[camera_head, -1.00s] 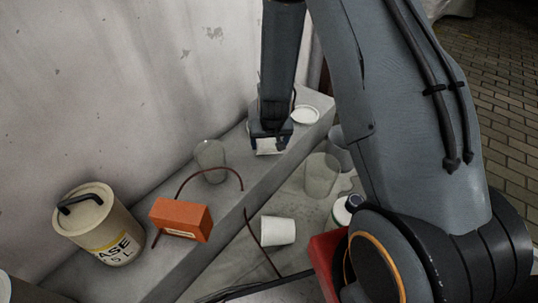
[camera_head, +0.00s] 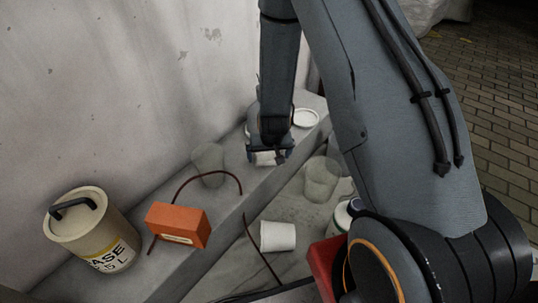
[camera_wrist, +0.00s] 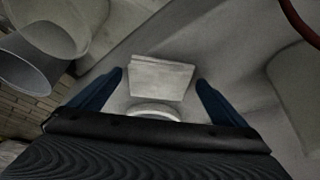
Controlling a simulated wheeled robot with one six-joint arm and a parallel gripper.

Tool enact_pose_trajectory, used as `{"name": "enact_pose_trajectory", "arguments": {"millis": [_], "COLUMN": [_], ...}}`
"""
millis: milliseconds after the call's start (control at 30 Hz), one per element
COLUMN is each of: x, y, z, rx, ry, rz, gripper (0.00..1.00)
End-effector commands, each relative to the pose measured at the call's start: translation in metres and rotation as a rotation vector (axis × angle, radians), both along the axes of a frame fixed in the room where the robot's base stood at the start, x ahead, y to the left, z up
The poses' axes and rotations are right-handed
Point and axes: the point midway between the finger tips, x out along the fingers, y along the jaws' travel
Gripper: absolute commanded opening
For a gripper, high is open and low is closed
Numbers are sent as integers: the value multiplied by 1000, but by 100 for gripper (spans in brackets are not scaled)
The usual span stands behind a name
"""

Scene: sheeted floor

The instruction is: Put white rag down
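The white rag (camera_wrist: 162,78) looks like a small folded, pale rectangle in the wrist view. It lies between and just beyond the two blue fingertips of my gripper (camera_wrist: 160,80), with a narrow gap visible on each side. My gripper is open around it. In the head view the rag (camera_head: 265,158) shows as a pale patch under my gripper (camera_head: 268,153), low over the grey ledge (camera_head: 220,205). My gripper hides part of it there, and whether it rests fully on the ledge is hard to tell.
A white dish (camera_head: 305,118) lies just behind my gripper. A clear glass (camera_head: 208,163), a red cable, an orange box (camera_head: 178,226) and a beige canister (camera_head: 92,225) are along the ledge. Clear cups (camera_head: 321,178) and a white cup (camera_head: 278,236) sit lower, in front. A wall stands behind.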

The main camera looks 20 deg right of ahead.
Motion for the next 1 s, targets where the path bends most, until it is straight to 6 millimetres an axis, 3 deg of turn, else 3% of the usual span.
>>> {"name": "enact_pose_trajectory", "arguments": {"millis": [233, 367, 800, 1000], "x": [0, -3, -35, -43], "y": [0, 0, 5, 7], "z": [1, 12, 91, 110], "rx": [0, 0, 0, 0], "ry": [0, -1, -1, 0], "rz": [0, 0, -1, 0], "gripper": [96, 96, 96, 96]}}
